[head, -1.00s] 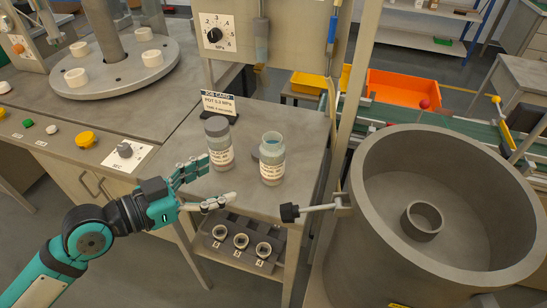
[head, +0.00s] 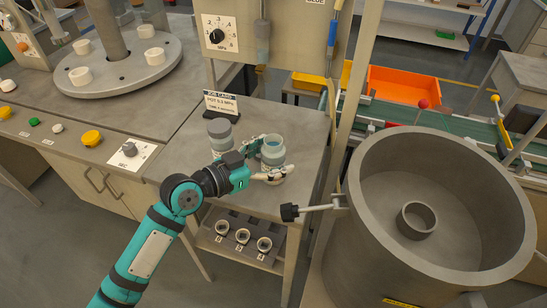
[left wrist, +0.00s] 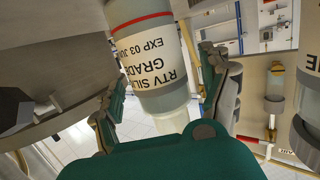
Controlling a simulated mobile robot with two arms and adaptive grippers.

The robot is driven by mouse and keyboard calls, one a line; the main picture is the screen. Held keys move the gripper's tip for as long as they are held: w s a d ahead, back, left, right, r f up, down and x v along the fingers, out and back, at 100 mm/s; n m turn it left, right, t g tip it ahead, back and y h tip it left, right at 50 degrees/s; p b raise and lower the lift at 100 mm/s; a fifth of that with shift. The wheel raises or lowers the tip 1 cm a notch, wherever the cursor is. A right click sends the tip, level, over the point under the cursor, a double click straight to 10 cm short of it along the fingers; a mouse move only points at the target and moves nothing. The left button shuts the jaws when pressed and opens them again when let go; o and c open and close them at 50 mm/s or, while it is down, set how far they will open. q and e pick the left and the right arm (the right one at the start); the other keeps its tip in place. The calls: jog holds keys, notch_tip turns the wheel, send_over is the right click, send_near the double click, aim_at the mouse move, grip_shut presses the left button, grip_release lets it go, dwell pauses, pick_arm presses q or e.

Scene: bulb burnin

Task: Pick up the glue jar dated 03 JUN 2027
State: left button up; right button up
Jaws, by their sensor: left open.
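In the left wrist view the jar (left wrist: 150,60) appears upside down, with a red-striped label reading "RTV SILI… GRADE… EXP 03 JUN"; the year is hidden. My left gripper (head: 266,161) is open at this jar, with fingers on both sides of it. The fingers also flank it in the left wrist view (left wrist: 163,85); I cannot tell whether they touch. A second jar with a grey lid (head: 219,129) stands to the left, partly hidden behind my left arm. My right gripper is not in view.
A job card (head: 219,102) stands behind the jars. A large grey drum (head: 365,215) is at right, with a black-tipped rod (head: 310,209) reaching toward the bench. A lower shelf holds small cups (head: 243,236). The bench's right rear is clear.

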pick_arm(q)
jog(key=shift+w+d+f, duration=0.1)
jog(key=shift+w+d, duration=0.15)
jog(key=shift+d, duration=0.05)
jog(key=shift+a, duration=0.1)
jog(key=shift+c, duration=0.3)
jog(key=c, duration=1.6)
